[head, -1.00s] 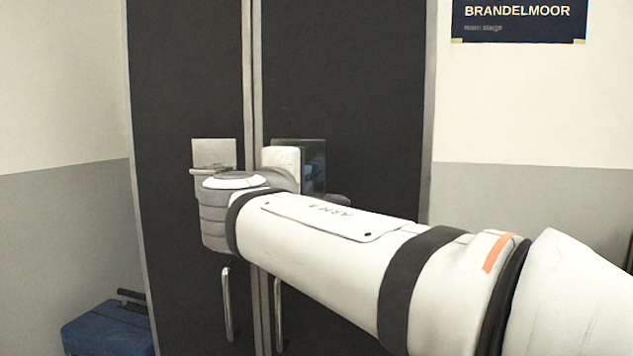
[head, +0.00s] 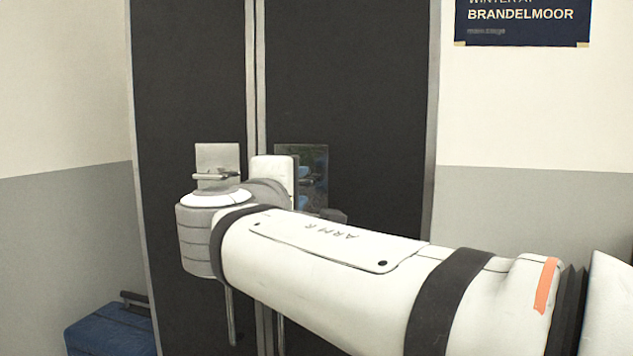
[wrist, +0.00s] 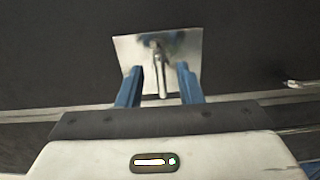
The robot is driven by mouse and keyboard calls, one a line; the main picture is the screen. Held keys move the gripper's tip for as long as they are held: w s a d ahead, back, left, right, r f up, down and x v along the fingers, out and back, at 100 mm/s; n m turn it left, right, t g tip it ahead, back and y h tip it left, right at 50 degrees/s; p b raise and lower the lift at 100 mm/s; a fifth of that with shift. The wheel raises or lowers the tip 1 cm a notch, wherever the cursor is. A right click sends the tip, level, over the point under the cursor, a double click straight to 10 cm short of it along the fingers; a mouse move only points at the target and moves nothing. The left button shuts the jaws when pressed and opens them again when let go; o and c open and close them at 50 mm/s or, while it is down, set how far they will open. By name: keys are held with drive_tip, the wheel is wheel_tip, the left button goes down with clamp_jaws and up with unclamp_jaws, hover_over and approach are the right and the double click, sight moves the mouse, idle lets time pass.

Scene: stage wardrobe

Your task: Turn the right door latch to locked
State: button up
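The right door latch shows in the wrist view as a bright metal plate (wrist: 190,50) with a lever (wrist: 162,75) pointing down the picture, towards the door seam. My gripper (wrist: 157,80) is open, with one blue finger on each side of the lever. Gaps show on both sides, so it does not appear gripped. The right door (head: 350,80) is dark and looks closed.
The left door (head: 190,70) has its own latch plate (head: 218,160) with a lever lying level. A long vertical pull handle (head: 231,315) hangs below it. A blue case (head: 110,330) stands at lower left. A poster (head: 522,22) is on the right wall.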

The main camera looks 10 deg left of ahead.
drive_tip(key=s, duration=0.4)
drive_tip(key=shift+s+a+p, duration=0.15)
drive_tip(key=shift+p, duration=0.15)
drive_tip(key=w+d+f+m+g+h+p, duration=0.1)
drive_tip(key=d+f+m+g+h+p, duration=0.2)
drive_tip(key=d+p, duration=0.6)
drive_tip(key=w+d+f+m+g+p, duration=0.1)
drive_tip(key=d+m+g+p, duration=0.2)
drive_tip(key=d+g+p, duration=0.6)
drive_tip(key=s+d+m+g+y+p, duration=0.3)
drive_tip(key=s+d+m+y+p, duration=0.1)
drive_tip(key=s+d+m+p, duration=0.7)
drive_tip(key=shift+s+d+y+p, duration=0.35)
drive_tip(key=shift+s+p, duration=0.95)
drive_tip(key=shift+p, duration=0.7)
drive_tip(key=shift+f, duration=0.1)
